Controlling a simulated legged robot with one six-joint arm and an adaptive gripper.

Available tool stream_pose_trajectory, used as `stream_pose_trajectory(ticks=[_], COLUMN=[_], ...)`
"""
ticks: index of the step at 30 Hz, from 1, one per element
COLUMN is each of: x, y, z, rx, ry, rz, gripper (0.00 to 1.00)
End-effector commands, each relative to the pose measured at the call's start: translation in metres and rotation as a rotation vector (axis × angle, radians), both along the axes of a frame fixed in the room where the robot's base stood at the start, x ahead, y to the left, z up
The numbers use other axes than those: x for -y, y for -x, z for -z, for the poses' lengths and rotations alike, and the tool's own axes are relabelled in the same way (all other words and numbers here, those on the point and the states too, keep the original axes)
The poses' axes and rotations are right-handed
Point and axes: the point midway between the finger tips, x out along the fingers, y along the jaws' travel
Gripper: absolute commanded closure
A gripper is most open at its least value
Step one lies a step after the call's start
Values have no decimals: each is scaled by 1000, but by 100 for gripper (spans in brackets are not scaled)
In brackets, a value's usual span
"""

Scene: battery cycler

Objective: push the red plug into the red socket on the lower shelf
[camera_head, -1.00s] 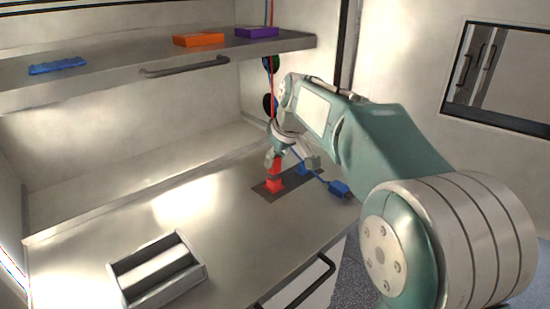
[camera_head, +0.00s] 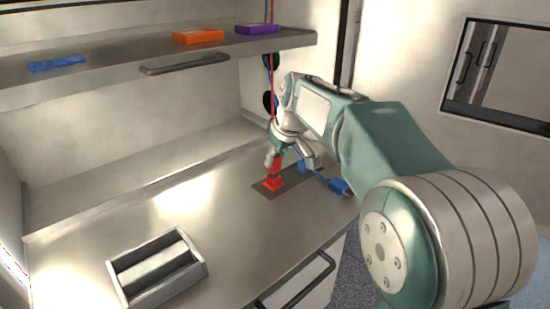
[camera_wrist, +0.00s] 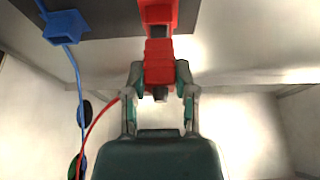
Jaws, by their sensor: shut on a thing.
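The red plug (camera_head: 275,169) stands roughly upright directly above the red socket (camera_head: 272,184) on the lower shelf (camera_head: 215,225). My gripper (camera_head: 277,160) is shut on the plug. In the wrist view the fingers of my gripper (camera_wrist: 158,74) close on both sides of the red plug (camera_wrist: 158,58). Its front end lines up with the red socket (camera_wrist: 157,12), with a short dark section between the two red bodies. I cannot tell how deep its tip sits in the socket.
A blue socket (camera_wrist: 64,27) with a blue cable is beside the red one on the dark plate (camera_wrist: 105,18). A blue plug (camera_head: 339,187) lies to the right. A metal tray (camera_head: 204,276) stands front left. The upper shelf (camera_head: 110,62) holds orange, purple and blue pieces.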

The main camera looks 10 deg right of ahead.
Motion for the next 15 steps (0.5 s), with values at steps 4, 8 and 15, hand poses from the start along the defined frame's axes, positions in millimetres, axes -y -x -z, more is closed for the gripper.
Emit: stream_pose_trajectory(ticks=[4, 8, 15], x=[0, 0, 0], y=[0, 0, 0], z=[1, 3, 6], rx=[0, 0, 0], ry=[0, 0, 0], rz=[0, 0, 0], gripper=[100, 100, 100])
